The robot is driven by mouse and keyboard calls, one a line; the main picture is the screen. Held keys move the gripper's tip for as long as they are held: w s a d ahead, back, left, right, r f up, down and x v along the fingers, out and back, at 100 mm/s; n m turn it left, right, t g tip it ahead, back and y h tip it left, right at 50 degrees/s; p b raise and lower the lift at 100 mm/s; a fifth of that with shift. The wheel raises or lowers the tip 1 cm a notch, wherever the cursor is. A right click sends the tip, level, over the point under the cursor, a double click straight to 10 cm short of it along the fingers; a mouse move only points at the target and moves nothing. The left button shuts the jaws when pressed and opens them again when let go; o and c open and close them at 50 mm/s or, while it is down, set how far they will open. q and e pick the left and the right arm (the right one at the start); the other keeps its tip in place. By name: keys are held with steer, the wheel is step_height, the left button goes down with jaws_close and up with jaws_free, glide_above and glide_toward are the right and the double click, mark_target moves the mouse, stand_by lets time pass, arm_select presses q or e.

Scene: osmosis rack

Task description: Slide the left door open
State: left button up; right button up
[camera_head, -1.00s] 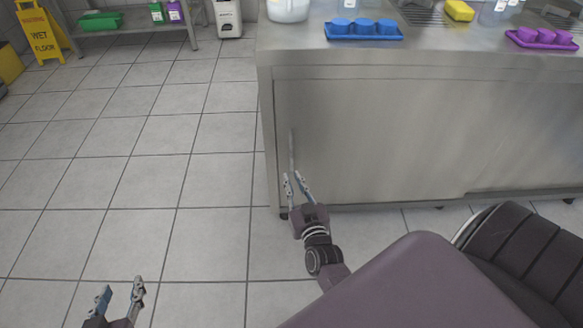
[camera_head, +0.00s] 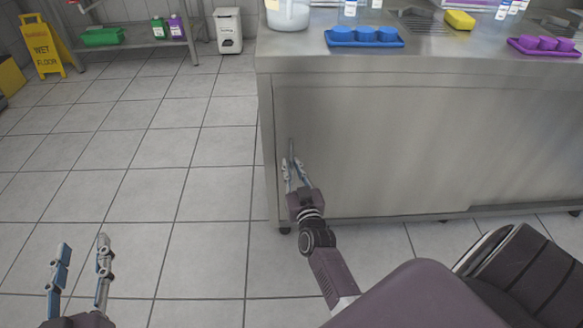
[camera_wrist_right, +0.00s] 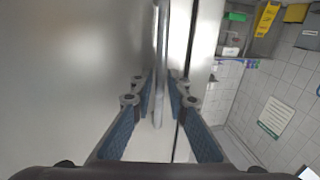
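The left door (camera_head: 370,150) is a flat grey steel panel on the front of the steel counter. Its thin vertical handle (camera_head: 291,147) is near the door's left edge. My right gripper (camera_head: 292,166) is at the lower part of this handle. In the right wrist view the handle (camera_wrist_right: 161,60) runs between the two fingers of my right gripper (camera_wrist_right: 160,85), which are apart with a gap on each side. Contact is not visible. My left gripper (camera_head: 84,246) is open and empty over the tiled floor, left of the counter.
A blue tray with blue cups (camera_head: 364,44), a white container (camera_head: 287,14), a yellow sponge (camera_head: 459,20) and a purple tray (camera_head: 543,52) are on the counter top. A yellow wet-floor sign (camera_head: 42,48) stands at the back left. The tiled floor left of the counter is clear.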

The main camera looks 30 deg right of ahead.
arm_select(q)
steer(key=shift+r, duration=0.3)
arm_select(e)
steer(key=shift+w+d, duration=0.1)
steer(key=shift+w, duration=0.1)
steer(key=shift+c, duration=0.7)
jaws_close()
